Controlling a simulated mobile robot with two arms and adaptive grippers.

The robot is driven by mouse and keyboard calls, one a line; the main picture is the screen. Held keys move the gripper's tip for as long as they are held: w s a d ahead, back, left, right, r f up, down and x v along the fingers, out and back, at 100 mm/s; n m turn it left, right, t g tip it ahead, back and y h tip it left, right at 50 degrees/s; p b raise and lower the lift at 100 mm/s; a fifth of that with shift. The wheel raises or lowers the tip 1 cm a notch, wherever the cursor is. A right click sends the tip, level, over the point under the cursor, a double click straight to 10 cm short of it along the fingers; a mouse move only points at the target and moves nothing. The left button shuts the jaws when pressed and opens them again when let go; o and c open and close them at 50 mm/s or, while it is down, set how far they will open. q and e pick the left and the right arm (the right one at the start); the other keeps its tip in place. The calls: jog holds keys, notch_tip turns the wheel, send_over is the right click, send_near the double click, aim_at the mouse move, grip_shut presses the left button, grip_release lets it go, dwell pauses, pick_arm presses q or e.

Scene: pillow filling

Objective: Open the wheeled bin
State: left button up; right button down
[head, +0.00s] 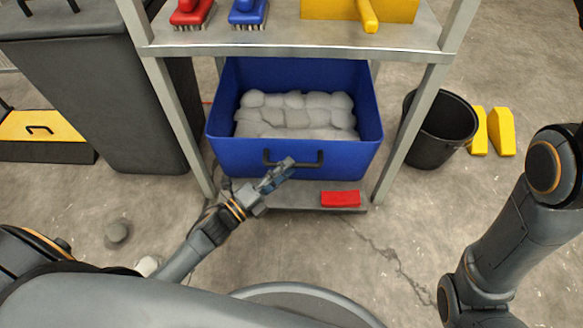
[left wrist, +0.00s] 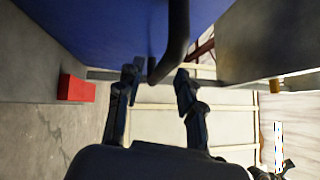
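The wheeled bin (head: 105,95) is tall and dark grey and stands at the left in the head view. Its lid (head: 60,20) lies shut on top; its wheels are not visible. My left gripper (head: 278,172) is away from it, at the front of a blue container (head: 235,155) on the rack. In the left wrist view my left gripper (left wrist: 157,76) has its fingers apart, with the black handle (left wrist: 175,45) of the blue container between or just beyond them. I cannot tell whether they touch it. My right gripper is outside the view.
The blue container holds white lumpy filling (head: 295,112). The metal rack (head: 290,42) carries red and blue brushes above. A red block (head: 340,198) lies on its low shelf. A black bucket (head: 440,130) and yellow wedges (head: 501,130) stand right. A yellow-black box (head: 45,135) is far left.

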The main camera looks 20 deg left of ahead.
pick_arm(q)
jog(key=shift+b+x, duration=0.35)
jog(key=shift+x, duration=1)
grip_shut()
